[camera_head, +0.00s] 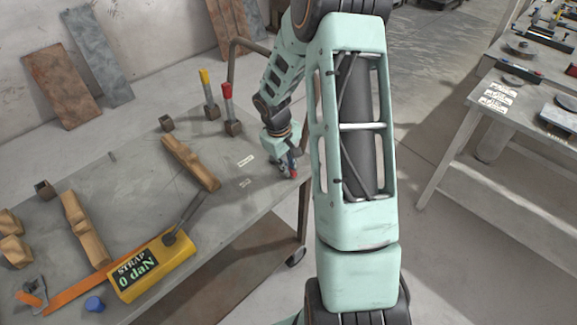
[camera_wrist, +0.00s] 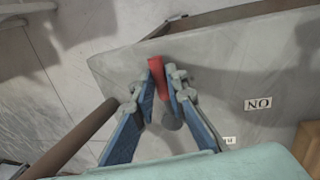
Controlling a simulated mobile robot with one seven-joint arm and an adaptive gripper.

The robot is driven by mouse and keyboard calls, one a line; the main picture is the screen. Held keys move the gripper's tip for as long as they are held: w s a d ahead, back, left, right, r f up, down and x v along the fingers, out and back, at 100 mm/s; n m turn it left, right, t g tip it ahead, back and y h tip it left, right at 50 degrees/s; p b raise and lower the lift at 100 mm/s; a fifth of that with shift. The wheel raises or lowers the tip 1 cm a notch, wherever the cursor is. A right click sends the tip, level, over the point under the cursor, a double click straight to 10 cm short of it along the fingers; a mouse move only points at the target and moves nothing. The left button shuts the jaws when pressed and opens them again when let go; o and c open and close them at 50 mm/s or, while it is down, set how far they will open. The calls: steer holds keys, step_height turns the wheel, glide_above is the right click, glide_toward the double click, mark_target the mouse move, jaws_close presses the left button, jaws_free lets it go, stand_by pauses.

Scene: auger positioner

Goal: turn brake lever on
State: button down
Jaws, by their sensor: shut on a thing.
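My gripper (camera_head: 289,168) is over the right part of the workbench, by its edge. In the wrist view my gripper (camera_wrist: 163,85) has its blue-padded fingers closed around a red lever handle (camera_wrist: 157,74). This red handle also shows as a small bit in the head view (camera_head: 295,174). A grey round part sits below the handle between the fingers; the lever's base is mostly hidden. An "ON" label (camera_wrist: 257,104) lies on the bench to the right of the fingers in the wrist view. A second small label (camera_wrist: 229,140) is nearer, too small to read.
The workbench (camera_head: 130,165) also holds a yellow-topped lever (camera_head: 206,85), another red-topped lever (camera_head: 228,95), wooden blocks (camera_head: 190,160) and a yellow box (camera_head: 155,268) reading "STRAP 0 daN". A metal tube frame (camera_head: 234,60) rises behind. Another table (camera_head: 480,120) stands right.

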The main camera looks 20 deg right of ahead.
steer(key=shift+a, duration=0.1)
stand_by(0.4)
steer(key=a+m+b, duration=0.1)
steer(key=m, duration=0.1)
steer(key=a+m+b, duration=0.1)
steer(key=m+b, duration=0.1)
steer(key=shift+a+f+g, duration=0.1)
steer(key=shift+a+g, duration=0.2)
steer(key=shift+g, duration=0.1)
steer(key=a+m, duration=0.1)
steer(key=m, duration=0.2)
steer(key=a+m+b, duration=0.1)
steer(key=shift+w+a+m+g, duration=0.3)
steer(key=shift+w+m+g, duration=0.05)
steer(key=shift+m+g, duration=0.05)
steer(key=m, duration=0.1)
steer(key=w+a+m, duration=0.1)
steer(key=m, duration=0.1)
steer(key=a+m, duration=0.1)
steer(key=shift+w+m+g+p, duration=0.3)
steer(key=shift+w+g, duration=0.1)
steer(key=shift+w+a+m+y+p, duration=0.3)
steer(key=shift+w+m, duration=0.35)
steer(key=shift+m, duration=0.5)
steer(key=shift+w+a+m+y+p, duration=0.2)
steer(key=shift+w+a+m+y, duration=0.3)
steer(key=shift+m, duration=0.65)
steer(key=shift+w+d, duration=0.1)
